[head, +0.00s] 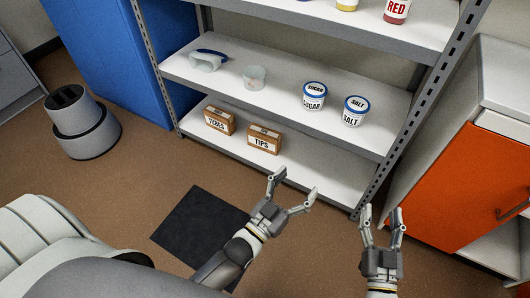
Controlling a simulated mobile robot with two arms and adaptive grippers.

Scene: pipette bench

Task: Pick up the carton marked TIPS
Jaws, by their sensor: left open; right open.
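The carton marked TIPS (264,139) is a small brown box with a white label. It stands on the lowest shelf (313,179) of the grey rack. A like carton marked TUBES (219,120) stands to its left, with a small gap between them. My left gripper (296,189) is open and empty, in front of the rack and to the lower right of the TIPS carton, apart from it. My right gripper (382,213) is open and empty, further right near the rack's right front post. No part of the TIPS carton's front is hidden.
The middle shelf (280,99) above the cartons holds a scoop (207,60), a clear cup (254,77), a SUGAR tub (314,96) and a SALT tub (355,111). An orange-doored cabinet (461,185) stands right. A dark mat (200,226) lies on the floor. The lowest shelf is clear right of TIPS.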

